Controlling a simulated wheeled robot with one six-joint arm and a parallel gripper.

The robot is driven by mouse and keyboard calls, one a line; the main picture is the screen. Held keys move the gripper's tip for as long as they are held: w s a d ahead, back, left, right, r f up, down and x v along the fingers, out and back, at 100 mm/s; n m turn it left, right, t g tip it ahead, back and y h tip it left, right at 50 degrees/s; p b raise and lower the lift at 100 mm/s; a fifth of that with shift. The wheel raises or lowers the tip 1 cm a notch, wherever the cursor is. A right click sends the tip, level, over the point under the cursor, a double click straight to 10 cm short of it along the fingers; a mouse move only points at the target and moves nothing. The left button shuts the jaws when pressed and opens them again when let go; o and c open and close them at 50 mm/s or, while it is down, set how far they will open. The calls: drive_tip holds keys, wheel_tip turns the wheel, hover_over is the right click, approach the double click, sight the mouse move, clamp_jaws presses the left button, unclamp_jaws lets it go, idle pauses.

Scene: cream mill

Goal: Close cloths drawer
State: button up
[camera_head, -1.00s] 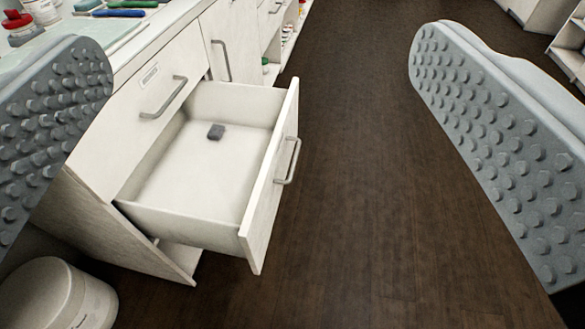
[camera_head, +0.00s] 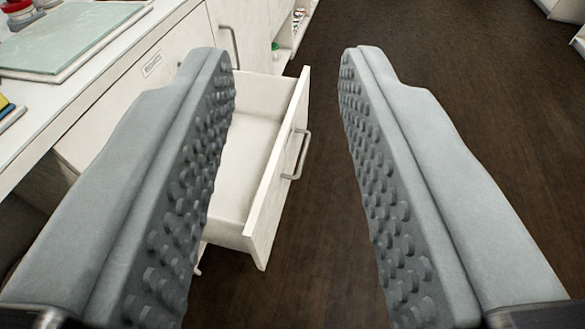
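The open drawer (camera_head: 272,185) is white and juts out from the cabinet under the counter, left of centre. Its front panel carries a grey bar handle (camera_head: 297,155). My gripper (camera_head: 288,65) has two grey, studded fingers, parted and with nothing between them in contact. The drawer front and handle show in the gap between the fingers. The left finger covers part of the drawer's inside and the cabinet front; whether it touches the drawer cannot be told. The small dark item inside the drawer is hidden now. Any name on this drawer's front is not readable.
The white counter (camera_head: 104,75) at the left bears a pale green glass board (camera_head: 66,42) and a red-lidded jar (camera_head: 19,12). A closed drawer above has a small label (camera_head: 152,65). Open shelves stand farther back. The dark wooden floor (camera_head: 470,110) at the right is clear.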

drive_tip(key=shift+g, duration=0.8)
drive_tip(key=w+f, duration=0.1)
drive_tip(key=w, duration=0.1)
drive_tip(key=w+d+f, duration=0.1)
drive_tip(key=w+f, duration=0.1)
drive_tip(key=shift+w+f, duration=0.15)
drive_tip(key=shift+w, duration=0.2)
clamp_jaws()
drive_tip(key=w+d+f+g, duration=0.3)
drive_tip(key=w+f+g, duration=0.1)
drive_tip(key=w+f, duration=0.65)
drive_tip(key=m+g+y, duration=0.1)
drive_tip(key=g+y, duration=0.4)
approach(283, 152)
drive_tip(key=f, duration=0.1)
drive_tip(key=w+f, duration=0.2)
drive_tip(key=f, duration=0.1)
drive_tip(key=shift+a, duration=0.15)
drive_tip(key=shift+w+a+m, duration=0.2)
drive_tip(key=shift+a+m, duration=0.1)
drive_tip(key=shift+a, duration=0.5)
